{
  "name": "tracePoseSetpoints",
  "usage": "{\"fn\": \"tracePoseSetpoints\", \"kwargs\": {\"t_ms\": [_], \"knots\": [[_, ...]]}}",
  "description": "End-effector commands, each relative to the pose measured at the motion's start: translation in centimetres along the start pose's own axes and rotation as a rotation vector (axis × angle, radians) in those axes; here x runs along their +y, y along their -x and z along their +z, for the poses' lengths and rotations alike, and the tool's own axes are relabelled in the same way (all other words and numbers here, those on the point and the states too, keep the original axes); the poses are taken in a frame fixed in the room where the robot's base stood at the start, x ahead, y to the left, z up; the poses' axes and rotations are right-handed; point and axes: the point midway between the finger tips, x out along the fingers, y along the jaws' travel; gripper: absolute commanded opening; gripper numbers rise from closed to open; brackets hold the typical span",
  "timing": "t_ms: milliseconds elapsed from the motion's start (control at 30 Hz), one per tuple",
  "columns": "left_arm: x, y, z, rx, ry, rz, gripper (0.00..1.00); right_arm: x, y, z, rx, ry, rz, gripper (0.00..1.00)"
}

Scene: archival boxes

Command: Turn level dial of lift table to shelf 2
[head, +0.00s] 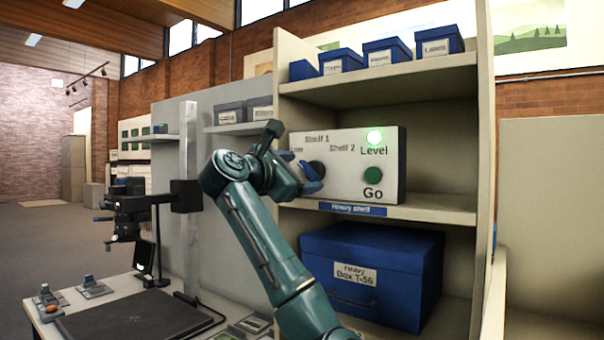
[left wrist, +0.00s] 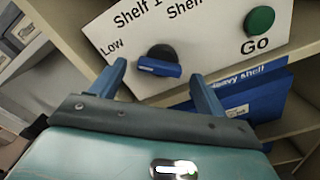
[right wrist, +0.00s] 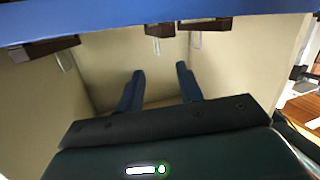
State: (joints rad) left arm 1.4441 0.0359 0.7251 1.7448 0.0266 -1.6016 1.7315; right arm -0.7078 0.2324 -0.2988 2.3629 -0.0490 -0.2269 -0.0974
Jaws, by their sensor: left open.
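The white control panel (head: 345,185) stands on the shelf unit, with printed marks Shelf 1, Shelf 2 and, in the left wrist view, Low. Its level dial (left wrist: 158,58) is a round black knob with a blue bar handle. The bar lies nearly across, its white-marked end toward the Low side. In the head view, my left gripper (head: 300,170) partly covers the dial. My left gripper (left wrist: 160,85) is open, its fingers pointing at the dial from below, one to either side; contact cannot be told. My right gripper (right wrist: 160,88) is open and empty.
A blue heavy box (head: 372,272) stands on the shelf underneath. Small blue boxes (head: 385,52) line the top shelf. A camera stand (head: 130,215) is at left.

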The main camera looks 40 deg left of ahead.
Motion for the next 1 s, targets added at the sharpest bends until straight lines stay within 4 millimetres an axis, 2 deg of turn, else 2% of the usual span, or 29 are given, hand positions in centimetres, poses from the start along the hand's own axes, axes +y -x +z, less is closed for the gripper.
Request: {"fn": "tracePoseSetpoints", "kwargs": {"t_ms": [167,433,1000], "knots": [[0.02,-1.18,0.02,-0.001,0.000,0.001,0.75,-0.03,-0.01,0.03,0.002,0.000,0.000,0.36],[0.05,-1.29,0.04,-0.001,-0.001,0.002,0.75,-0.04,-0.02,0.00,0.004,0.001,0.000,0.36],[0.04,-1.26,0.03,0.000,-0.001,0.002,0.30,-0.04,-0.02,-0.01,0.005,0.001,0.000,0.36]]}}
